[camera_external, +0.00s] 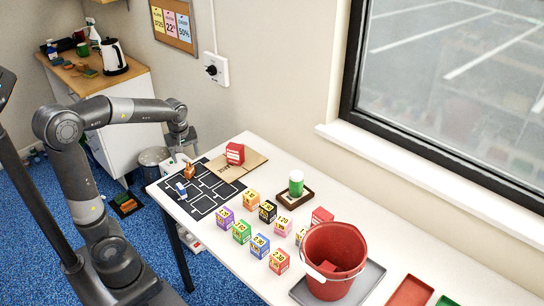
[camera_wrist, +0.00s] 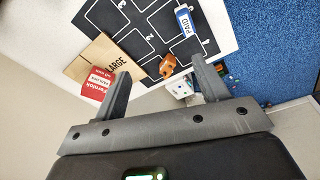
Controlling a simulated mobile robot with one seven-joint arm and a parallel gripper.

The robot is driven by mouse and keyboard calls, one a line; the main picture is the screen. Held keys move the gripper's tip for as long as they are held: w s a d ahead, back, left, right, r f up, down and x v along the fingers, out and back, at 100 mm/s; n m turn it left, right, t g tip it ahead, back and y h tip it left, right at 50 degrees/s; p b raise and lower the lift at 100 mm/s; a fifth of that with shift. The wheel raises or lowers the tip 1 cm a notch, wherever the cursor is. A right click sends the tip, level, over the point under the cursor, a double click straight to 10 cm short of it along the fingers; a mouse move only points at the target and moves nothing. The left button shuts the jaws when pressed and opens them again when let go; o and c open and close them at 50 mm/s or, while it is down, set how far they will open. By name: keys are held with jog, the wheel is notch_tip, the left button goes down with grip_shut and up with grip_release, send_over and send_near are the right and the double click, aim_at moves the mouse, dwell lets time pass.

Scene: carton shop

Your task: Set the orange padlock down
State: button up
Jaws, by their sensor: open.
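The orange padlock (camera_external: 189,171) is at the edge of a black mat with white outlines (camera_external: 208,204) on the white table. In the wrist view the padlock (camera_wrist: 168,66) shows between my two spread fingers, nearer the right one, with no finger visibly closed on it. My gripper (camera_wrist: 160,70) is open. In the external view my gripper (camera_external: 182,152) is above the far left end of the table, just behind the padlock. A blue and white PAID stamp (camera_wrist: 187,22) stands or lies on the mat near the padlock.
A flattened LARGE carton (camera_external: 225,172) with a red box (camera_external: 235,153) lies beside the mat. Several coloured cubes (camera_external: 242,232), a green and white cylinder on a tray (camera_external: 296,184) and a red bucket (camera_external: 335,250) stand farther right. Other mat outlines look empty.

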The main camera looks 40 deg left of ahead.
jog(key=s+d+r+m+t, duration=0.2)
jog(key=s+d+m, duration=0.2)
jog(key=s+m, duration=0.3)
jog(key=s+d+r+m+t+h, duration=0.1)
jog(key=s+d+r+m+t, duration=0.1)
jog(key=s+d+m, duration=0.3)
jog(key=s+r+m, duration=0.1)
jog(key=s, duration=0.3)
jog(key=shift+m, duration=0.4)
